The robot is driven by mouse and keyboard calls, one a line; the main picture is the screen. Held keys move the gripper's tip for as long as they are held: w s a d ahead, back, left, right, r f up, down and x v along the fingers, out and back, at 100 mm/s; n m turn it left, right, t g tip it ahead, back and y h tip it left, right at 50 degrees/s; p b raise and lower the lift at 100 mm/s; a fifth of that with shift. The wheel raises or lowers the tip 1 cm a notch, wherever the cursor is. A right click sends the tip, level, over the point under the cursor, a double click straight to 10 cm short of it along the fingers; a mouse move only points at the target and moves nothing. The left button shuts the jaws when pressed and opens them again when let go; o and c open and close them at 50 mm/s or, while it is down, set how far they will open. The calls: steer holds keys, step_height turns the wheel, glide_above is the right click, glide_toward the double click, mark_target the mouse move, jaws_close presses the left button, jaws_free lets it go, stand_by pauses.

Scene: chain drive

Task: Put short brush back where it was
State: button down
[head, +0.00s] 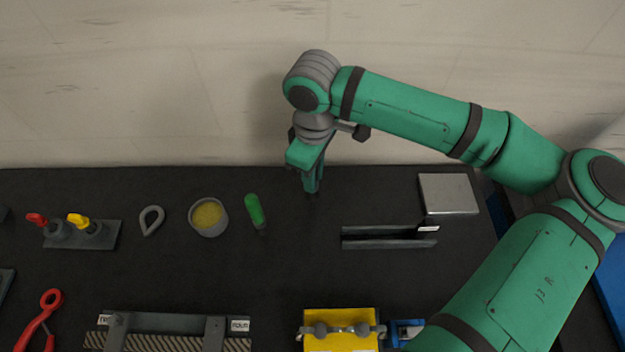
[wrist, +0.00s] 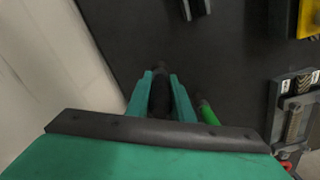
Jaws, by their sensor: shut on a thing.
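My gripper (head: 312,188) is over the back part of the dark bench, pointing down. In the wrist view my gripper (wrist: 159,82) is shut on a short dark thing, which looks like the short brush (wrist: 160,97); its tip reaches just beyond the fingers. In the head view the fingers hide most of it, and I cannot tell whether it touches the bench. A green-handled tool with a dark end (head: 255,212) lies to the left of the gripper; it also shows in the wrist view (wrist: 208,113).
Left of the green-handled tool stand a cup with yellow contents (head: 208,216), a grey ring (head: 151,220) and a block with red and yellow knobs (head: 82,233). A slotted rail (head: 390,238) and a grey plate (head: 448,194) are to the right. The bench between is clear.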

steer(key=shift+w+a+f, duration=0.1)
steer(key=shift+w+f, duration=0.1)
steer(key=shift+w, duration=0.05)
steer(key=shift+w+f, duration=0.15)
steer(key=shift+f, duration=0.8)
steer(key=shift+w+f, duration=0.15)
steer(key=shift+f, duration=0.8)
steer(key=shift+f, duration=0.15)
steer(key=c, duration=1.6)
jaws_free()
steer(key=shift+o, duration=0.2)
step_height(320, 180, up, 12)
steer(key=shift+r, duration=0.2)
